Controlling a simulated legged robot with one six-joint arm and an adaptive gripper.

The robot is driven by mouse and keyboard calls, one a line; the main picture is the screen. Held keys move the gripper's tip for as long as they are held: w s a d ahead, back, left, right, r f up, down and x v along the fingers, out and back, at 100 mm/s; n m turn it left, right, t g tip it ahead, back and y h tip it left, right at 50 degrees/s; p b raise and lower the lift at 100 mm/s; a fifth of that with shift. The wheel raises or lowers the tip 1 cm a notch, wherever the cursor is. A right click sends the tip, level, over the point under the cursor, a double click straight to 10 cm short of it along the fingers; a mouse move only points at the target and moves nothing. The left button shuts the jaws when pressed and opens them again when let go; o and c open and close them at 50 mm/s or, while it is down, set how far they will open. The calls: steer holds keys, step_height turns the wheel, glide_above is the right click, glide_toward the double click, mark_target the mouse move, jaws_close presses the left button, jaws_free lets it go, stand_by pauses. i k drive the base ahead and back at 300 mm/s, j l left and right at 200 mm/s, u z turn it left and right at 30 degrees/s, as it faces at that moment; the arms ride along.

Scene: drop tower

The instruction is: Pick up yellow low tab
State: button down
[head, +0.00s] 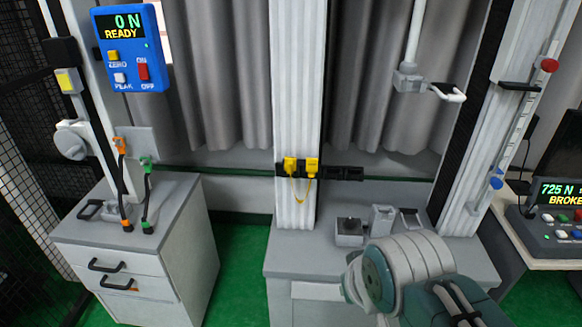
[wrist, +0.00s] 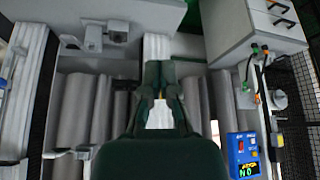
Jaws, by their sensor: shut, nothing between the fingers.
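Two yellow tabs, a left one (head: 290,165) and a right one (head: 312,164), sit side by side on a black rail (head: 342,172) across the white middle column (head: 297,90). A thin yellow cord hangs below them. I cannot tell which is the low tab. Another small yellow piece (head: 66,81) is on the left post, higher up. In the wrist view, which is upside down, my gripper (wrist: 160,68) is shut and empty in front of the white column.
A grey bench (head: 285,262) with small metal blocks (head: 350,230) stands below the column. A drawer cabinet (head: 120,262) with orange and green connectors is at left, under a blue display box (head: 130,48). A right post (head: 497,130) and console (head: 560,220) stand at right.

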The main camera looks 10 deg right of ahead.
mark_target(292, 161)
steer(key=i+j+z, duration=0.7)
steer(key=j, duration=0.2)
steer(key=i+j+z, duration=0.2)
steer(key=j, duration=0.15)
steer(key=i+j+z, duration=0.25)
steer(key=j, duration=0.15)
steer(key=k, duration=0.1)
